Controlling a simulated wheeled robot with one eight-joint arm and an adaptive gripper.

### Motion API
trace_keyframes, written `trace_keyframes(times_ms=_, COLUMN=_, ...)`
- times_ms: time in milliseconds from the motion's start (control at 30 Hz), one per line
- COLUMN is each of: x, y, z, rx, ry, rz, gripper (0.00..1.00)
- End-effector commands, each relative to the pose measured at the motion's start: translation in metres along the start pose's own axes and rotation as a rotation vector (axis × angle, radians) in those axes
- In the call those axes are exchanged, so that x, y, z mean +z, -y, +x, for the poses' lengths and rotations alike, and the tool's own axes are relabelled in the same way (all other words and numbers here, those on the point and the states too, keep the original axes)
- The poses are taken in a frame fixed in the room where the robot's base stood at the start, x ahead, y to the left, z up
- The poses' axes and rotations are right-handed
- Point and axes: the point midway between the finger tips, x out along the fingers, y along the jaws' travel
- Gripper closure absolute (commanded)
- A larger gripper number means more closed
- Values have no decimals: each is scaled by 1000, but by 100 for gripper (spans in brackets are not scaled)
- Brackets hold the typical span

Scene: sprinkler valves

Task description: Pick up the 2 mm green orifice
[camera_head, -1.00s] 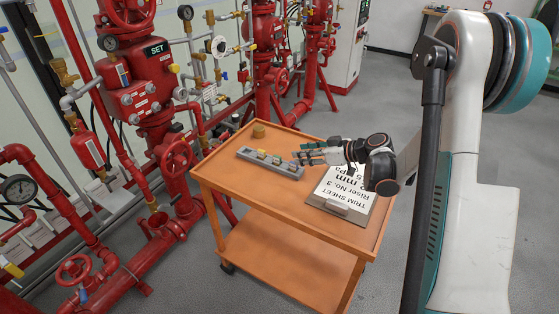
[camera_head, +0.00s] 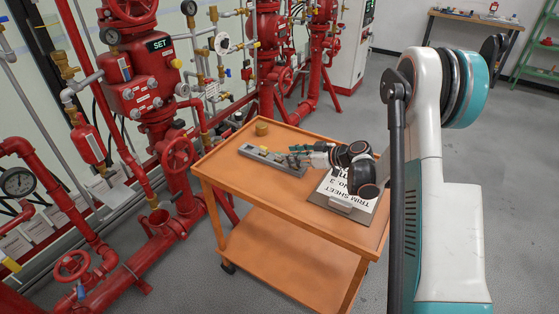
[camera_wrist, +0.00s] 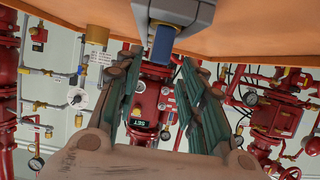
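A grey rack (camera_head: 255,153) lies on the orange trolley with small pieces on it, one of them yellowish (camera_head: 263,149). My gripper (camera_head: 295,153) is at the rack's right end and hides part of it. In the wrist view my gripper (camera_wrist: 161,72) has its two fingers wide apart with nothing between the tips. A blue cylindrical piece (camera_wrist: 162,46) sits against the end of the grey rack (camera_wrist: 178,14), just beyond the fingertips. I cannot make out a green orifice clearly in either view.
A brass cylinder (camera_head: 261,128) stands at the trolley's back corner. Red valve pipework (camera_head: 178,155) stands close on the left.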

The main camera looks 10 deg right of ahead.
Motion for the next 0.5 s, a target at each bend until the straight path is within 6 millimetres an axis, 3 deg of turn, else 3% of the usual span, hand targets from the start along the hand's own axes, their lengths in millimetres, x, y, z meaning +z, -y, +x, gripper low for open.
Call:
trace_keyframes(times_ms=333, x=-1, y=-7, z=42, rx=-2, ry=1, rz=-1, gripper=63)
trace_keyframes(times_ms=500, x=-3, y=-7, z=51, rx=-1, ry=0, rz=0, gripper=63)
